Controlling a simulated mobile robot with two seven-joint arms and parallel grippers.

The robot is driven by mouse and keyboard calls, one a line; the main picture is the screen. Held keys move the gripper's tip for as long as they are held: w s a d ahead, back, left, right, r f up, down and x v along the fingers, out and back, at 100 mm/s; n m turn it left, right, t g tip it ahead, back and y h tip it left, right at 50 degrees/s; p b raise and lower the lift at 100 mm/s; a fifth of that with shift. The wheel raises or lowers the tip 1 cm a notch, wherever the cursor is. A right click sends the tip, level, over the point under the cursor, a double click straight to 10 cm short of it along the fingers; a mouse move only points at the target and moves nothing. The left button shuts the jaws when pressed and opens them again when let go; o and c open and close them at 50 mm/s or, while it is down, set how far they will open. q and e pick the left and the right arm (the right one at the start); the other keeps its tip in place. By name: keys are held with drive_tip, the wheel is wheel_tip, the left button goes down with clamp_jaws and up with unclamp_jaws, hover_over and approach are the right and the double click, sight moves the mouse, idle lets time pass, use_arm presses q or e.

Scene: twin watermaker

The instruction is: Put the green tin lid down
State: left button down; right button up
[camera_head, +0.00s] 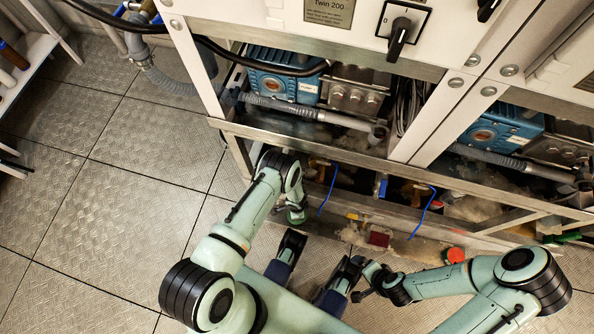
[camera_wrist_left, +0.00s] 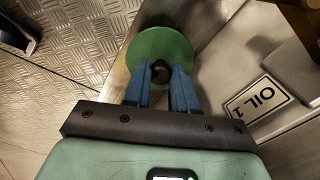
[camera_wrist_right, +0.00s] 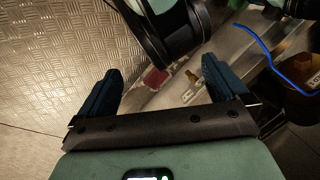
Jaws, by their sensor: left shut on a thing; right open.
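The green tin lid (camera_wrist_left: 160,45) shows in the left wrist view as a round disc with a dark knob at its middle. My left gripper (camera_wrist_left: 163,75) is shut on the knob, with a blue finger on each side. A metal ledge lies behind the lid; I cannot tell whether the lid touches it.
The watermaker's metal frame (camera_head: 330,155) spans the back. Blue cables (camera_head: 420,212) hang below it, near a red block (camera_head: 380,238) and a red cap (camera_head: 455,255). Floor at left is clear.

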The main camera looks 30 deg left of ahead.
use_arm(q)
wheel_tip(320, 180, down, 4)
drive_tip(key=b, duration=0.3)
drive_tip(key=shift+f, duration=0.15)
use_arm(e)
drive_tip(key=w+d+f+t, duration=0.1)
drive_tip(key=w+d+f, duration=0.1)
drive_tip(key=w+f, duration=0.1)
drive_tip(key=shift+w+d+f+t+h, duration=0.2)
drive_tip(key=shift+w+t+h, duration=0.15)
drive_tip(key=shift+w, duration=0.5)
use_arm(q)
drive_tip(key=shift+f, duration=0.1)
drive_tip(key=c, duration=0.9)
unclamp_jaws()
use_arm(e)
drive_tip(key=shift+w+d, duration=0.1)
drive_tip(key=shift+w, duration=0.05)
